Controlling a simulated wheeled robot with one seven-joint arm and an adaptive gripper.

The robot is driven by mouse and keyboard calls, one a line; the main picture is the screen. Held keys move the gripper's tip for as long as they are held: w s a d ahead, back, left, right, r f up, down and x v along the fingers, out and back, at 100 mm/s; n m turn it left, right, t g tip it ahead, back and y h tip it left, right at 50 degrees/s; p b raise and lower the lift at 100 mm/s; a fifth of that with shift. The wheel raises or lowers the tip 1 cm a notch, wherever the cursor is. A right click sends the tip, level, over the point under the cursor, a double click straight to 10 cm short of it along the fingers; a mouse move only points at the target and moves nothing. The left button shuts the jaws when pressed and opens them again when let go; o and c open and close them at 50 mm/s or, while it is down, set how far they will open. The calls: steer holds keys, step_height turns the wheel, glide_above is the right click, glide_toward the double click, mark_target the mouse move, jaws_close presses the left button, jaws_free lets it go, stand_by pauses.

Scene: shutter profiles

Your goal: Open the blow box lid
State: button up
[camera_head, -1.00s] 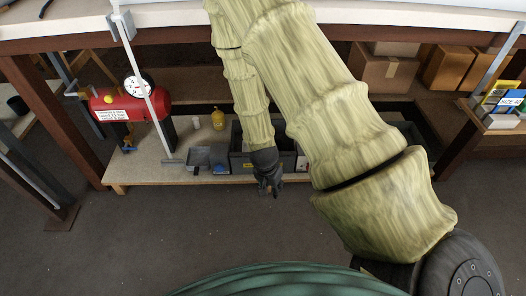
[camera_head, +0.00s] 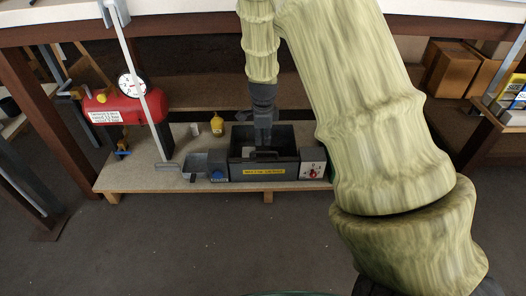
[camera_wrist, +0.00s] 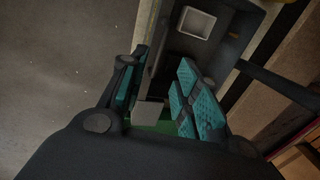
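The blow box (camera_head: 238,172) is a dark grey box with a yellow label on its front, on the low shelf. A dark handle (camera_head: 264,153) shows above its front wall. My gripper (camera_head: 264,140) points down over the box, just behind or above the handle. In the wrist view, the teal-padded fingers of my gripper (camera_wrist: 158,90) are apart, with a dark bar or edge between them. Whether they touch it is unclear.
A red tank (camera_head: 122,108) and sloping post (camera_head: 143,75) stand further left.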

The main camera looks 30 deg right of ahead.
mark_target(263, 152)
steer(key=f+b, duration=0.1)
steer(key=f, duration=0.2)
steer(key=w+f+b, duration=0.1)
steer(key=f, duration=0.2)
steer(key=d+f+b, duration=0.1)
steer(key=f+b, duration=0.1)
steer(key=shift+w+f, duration=0.2)
steer(key=shift+f, duration=0.2)
jaws_close()
